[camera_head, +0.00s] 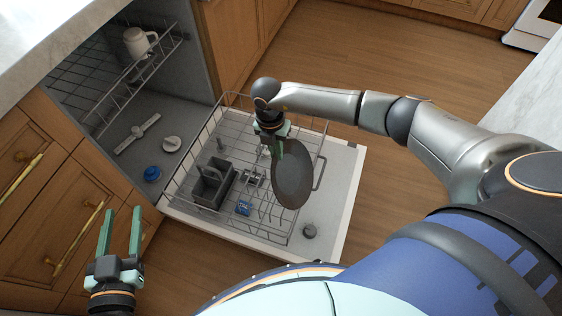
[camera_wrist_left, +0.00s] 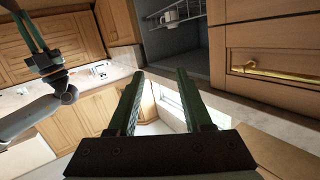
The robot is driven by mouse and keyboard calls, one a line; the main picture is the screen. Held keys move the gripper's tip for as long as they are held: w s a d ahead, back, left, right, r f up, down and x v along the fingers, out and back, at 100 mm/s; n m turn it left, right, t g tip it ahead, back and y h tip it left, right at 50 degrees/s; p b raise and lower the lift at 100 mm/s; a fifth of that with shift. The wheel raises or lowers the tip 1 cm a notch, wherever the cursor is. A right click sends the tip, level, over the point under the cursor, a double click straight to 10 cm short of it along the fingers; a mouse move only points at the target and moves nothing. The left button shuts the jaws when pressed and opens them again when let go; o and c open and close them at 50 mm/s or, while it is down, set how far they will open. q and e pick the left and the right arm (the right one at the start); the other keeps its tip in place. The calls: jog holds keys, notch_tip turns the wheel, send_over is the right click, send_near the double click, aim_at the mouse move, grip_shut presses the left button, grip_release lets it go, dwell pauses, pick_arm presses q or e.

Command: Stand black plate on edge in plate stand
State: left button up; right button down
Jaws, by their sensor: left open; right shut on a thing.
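The black plate (camera_head: 292,180) hangs tilted over the pulled-out lower rack of an open dishwasher. My right gripper (camera_head: 279,149) is shut on the plate's upper edge. The plate covers part of the rack below it; whether it touches the rack, I cannot tell. My left gripper (camera_head: 121,232) is open and empty at the lower left, apart from the rack and plate. Its two green fingers also show in the left wrist view (camera_wrist_left: 157,95).
A grey cutlery basket (camera_head: 213,184) and a small blue item (camera_head: 243,208) are in the rack. The dishwasher door (camera_head: 345,170) lies open beneath. A white mug (camera_head: 138,41) is in the upper rack. Wooden drawers with gold handles (camera_head: 80,232) stand close to my left gripper.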

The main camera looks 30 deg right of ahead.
jog(key=shift+r+p, duration=0.3)
jog(key=shift+r, duration=0.15)
pick_arm(q)
notch_tip(320, 180, down, 7)
jog(key=s+g, duration=0.2)
jog(key=g, duration=0.1)
jog(key=shift+s+r+n+y, duration=0.2)
jog(key=shift+s+n+y, duration=0.05)
jog(key=shift+n+y, duration=0.15)
pick_arm(e)
jog(key=shift+r, duration=0.3)
jog(key=shift+w, duration=0.1)
